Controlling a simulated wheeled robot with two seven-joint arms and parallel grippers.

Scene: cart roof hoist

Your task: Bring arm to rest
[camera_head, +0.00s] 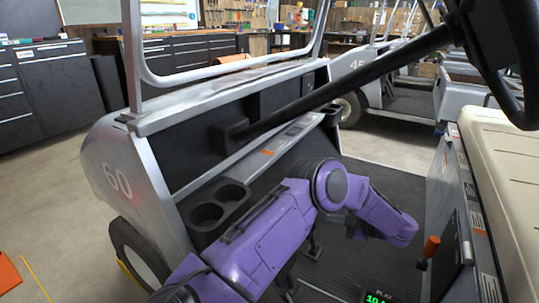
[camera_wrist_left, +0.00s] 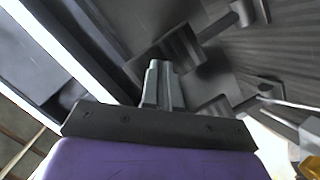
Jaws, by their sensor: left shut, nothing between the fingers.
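My purple left arm (camera_head: 265,240) comes in from the lower left, bends at a round joint and folds down inside the front of a grey cart (camera_head: 107,160) marked 60. My left gripper (camera_head: 338,222) shows only in part in the head view, as a dark piece beside the purple wrist, over the footwell. In the left wrist view the two grey fingers (camera_wrist_left: 160,72) are together, with nothing between them. Dark pedal-like parts and the ribbed floor (camera_wrist_left: 275,60) lie beyond them. My right gripper is not in view.
The steering column (camera_head: 345,85) slants above my arm to the steering wheel (camera_head: 497,60). A cup holder (camera_head: 216,203) sits on the dash beside my arm. The beige seat (camera_head: 505,165) and an orange-tipped lever (camera_head: 430,248) stand to the right. Another cart (camera_head: 385,85) stands behind.

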